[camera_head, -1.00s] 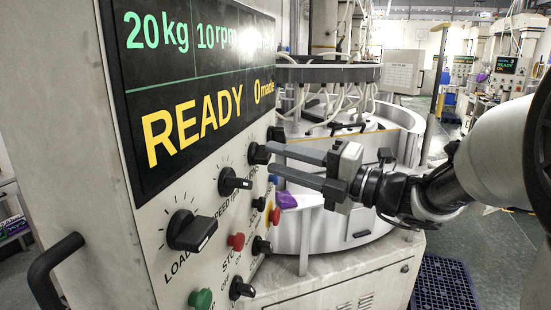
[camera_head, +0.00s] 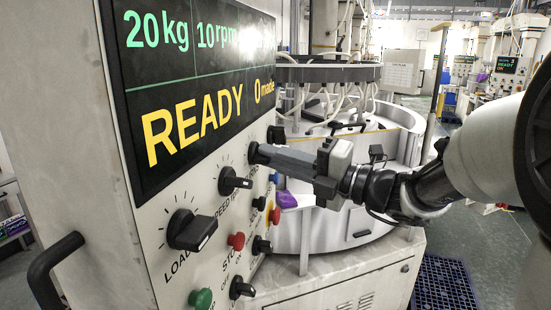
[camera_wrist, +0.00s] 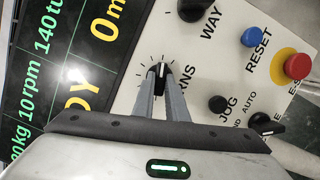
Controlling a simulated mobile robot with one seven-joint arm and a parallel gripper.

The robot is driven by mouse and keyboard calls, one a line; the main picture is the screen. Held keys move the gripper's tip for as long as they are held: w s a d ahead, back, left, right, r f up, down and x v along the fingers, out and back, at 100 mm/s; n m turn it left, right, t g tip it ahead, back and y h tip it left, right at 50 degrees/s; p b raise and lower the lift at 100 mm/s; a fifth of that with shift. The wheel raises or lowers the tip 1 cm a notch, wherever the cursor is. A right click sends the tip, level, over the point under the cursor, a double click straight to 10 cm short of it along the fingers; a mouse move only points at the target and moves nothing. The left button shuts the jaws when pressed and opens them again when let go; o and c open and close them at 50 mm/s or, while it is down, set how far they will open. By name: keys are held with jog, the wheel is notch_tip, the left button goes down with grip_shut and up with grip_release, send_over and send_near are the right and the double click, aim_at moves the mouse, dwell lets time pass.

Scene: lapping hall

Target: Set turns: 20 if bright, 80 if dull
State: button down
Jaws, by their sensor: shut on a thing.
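My gripper (camera_head: 262,154) is shut on the black turns knob (camera_wrist: 161,70) on the machine's panel. In the wrist view the two fingertips (camera_wrist: 161,84) pinch the knob from both sides, and its white pointer line shows between them. The label by it reads "RNS", partly covered. The display (camera_wrist: 62,62) reads 20 kg, 10 rpm, "140 tu" and a yellow 0 in the wrist view. In the head view the display (camera_head: 200,85) shows READY and 0 made. My gripper hides part of the knob in the head view. I see no part that I can call bright or dull.
The speed knob (camera_head: 234,181) and load knob (camera_head: 191,230) sit lower on the panel. The round lapping machine (camera_head: 385,150) stands behind.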

jog(key=shift+f, duration=0.1)
jog(key=shift+w+d+r+m+g+y+b, duration=0.2)
jog(key=shift+m+g+b, duration=1.7)
jog(key=shift+m, duration=3.05)
jog(key=shift+w+a+f+m+g+y+b, duration=0.1)
jog(key=shift+w+m+g+b, duration=0.25)
jog(key=shift+m+g+b, duration=3.1)
jog(key=shift+w+d+r+m+t+y+b, duration=0.2)
jog(key=shift+m+b, duration=0.75)
jog(key=shift+m, duration=5.55)
jog(key=c, duration=1.8)
grip_release()
jog(key=shift+o, duration=0.2)
